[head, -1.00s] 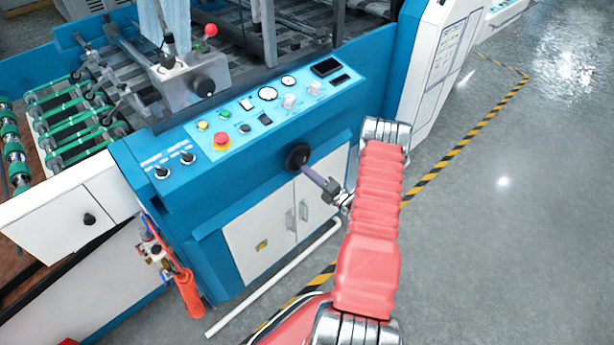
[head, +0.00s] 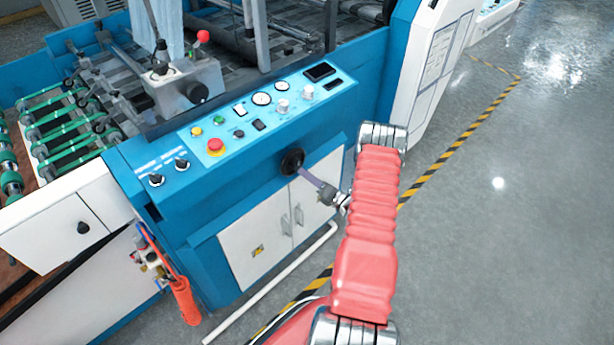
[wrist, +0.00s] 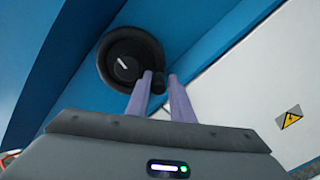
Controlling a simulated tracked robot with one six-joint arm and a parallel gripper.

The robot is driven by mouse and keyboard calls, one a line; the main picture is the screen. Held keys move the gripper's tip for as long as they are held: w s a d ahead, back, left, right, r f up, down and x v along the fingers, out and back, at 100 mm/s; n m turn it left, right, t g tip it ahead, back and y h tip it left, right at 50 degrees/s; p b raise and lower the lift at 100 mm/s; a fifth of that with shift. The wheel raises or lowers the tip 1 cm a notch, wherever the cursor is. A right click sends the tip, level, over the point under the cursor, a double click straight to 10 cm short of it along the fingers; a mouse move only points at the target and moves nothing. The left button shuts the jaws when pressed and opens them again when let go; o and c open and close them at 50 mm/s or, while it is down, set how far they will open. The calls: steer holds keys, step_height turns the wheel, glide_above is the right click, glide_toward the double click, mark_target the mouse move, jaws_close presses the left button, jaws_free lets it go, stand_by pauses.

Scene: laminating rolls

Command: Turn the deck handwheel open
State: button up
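The handwheel (head: 292,162) is a small black round wheel on the blue front panel of the machine, above the white cabinet doors. In the wrist view the handwheel (wrist: 124,62) has a thick dark rim, a hub with a pale mark, and a small dark handle (wrist: 158,83) at its lower right. My gripper (head: 303,173) reaches its purple fingers to the wheel's lower right edge. In the wrist view my gripper (wrist: 160,77) has its two fingertips apart, on either side of the handle. I cannot tell whether both fingers press on it.
The blue control panel (head: 262,110) with buttons and gauges lies above the wheel. A red emergency button (head: 215,146) is at its left. A white pipe (head: 270,285) runs low before the white cabinet (head: 270,232). An orange-red cylinder (head: 185,300) hangs at left. Grey floor (head: 480,260) is clear at right.

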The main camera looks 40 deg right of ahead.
steer(key=shift+o, duration=0.6)
steer(key=shift+s, duration=0.15)
steer(key=s, duration=1.3)
steer(key=shift+s+d, duration=0.15)
steer(key=shift+s, duration=0.15)
steer(key=shift+f, duration=0.1)
